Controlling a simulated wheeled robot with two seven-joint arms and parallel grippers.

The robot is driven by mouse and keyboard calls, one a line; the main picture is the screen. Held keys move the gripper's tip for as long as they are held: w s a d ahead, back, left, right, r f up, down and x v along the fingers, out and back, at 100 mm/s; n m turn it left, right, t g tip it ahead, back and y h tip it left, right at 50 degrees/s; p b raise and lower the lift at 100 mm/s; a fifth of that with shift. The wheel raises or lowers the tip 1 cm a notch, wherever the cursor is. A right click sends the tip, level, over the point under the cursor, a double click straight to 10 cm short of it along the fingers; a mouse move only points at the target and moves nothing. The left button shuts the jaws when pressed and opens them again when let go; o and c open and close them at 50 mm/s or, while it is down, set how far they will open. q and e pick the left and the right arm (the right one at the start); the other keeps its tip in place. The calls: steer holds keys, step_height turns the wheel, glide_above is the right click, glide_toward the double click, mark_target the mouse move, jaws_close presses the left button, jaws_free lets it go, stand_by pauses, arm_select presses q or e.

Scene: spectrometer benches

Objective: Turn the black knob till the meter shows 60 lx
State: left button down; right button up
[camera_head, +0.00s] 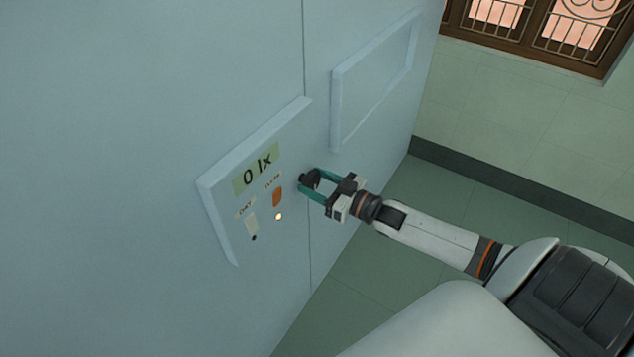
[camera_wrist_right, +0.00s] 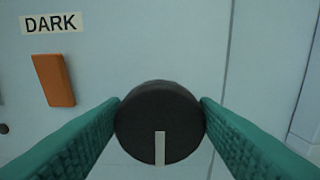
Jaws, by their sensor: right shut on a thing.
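The black knob (camera_head: 309,179) sits on the pale blue cabinet front, right of the meter panel. In the right wrist view the round black knob (camera_wrist_right: 160,122) fills the middle, with its pale pointer line toward the bottom of the picture. My right gripper (camera_head: 312,184) is shut on the knob, one green finger on each side; the fingers also flank it in the right wrist view (camera_wrist_right: 160,118). The meter display (camera_head: 257,167) reads 0 lx. My left gripper is not in view.
Below the display are an orange switch (camera_head: 277,197), a white switch (camera_head: 252,224) and a lit lamp (camera_head: 279,216). A DARK label (camera_wrist_right: 51,22) is above the orange switch in the wrist view. A raised frame (camera_head: 375,80) is on the cabinet, upper right. Green floor lies beyond.

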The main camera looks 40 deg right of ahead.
steer(key=n, duration=0.2)
steer(key=shift+n, duration=0.4)
steer(key=n, duration=0.2)
steer(key=shift+a+n+p, duration=0.1)
steer(key=shift+n+p, duration=0.2)
steer(key=n, duration=0.5)
steer(key=shift+s+a+f+n, duration=0.1)
steer(key=shift+a+f+n, duration=0.1)
steer(key=shift+n, duration=0.1)
steer(key=n+b, duration=0.2)
steer(key=n, duration=0.3)
steer(key=shift+f, duration=0.2)
steer(key=n+b, duration=0.2)
steer(key=n, duration=0.4)
steer(key=shift+f+b, duration=0.1)
steer(key=shift+b, duration=0.2)
steer(key=shift+n, duration=0.4)
steer(key=o, duration=0.9)
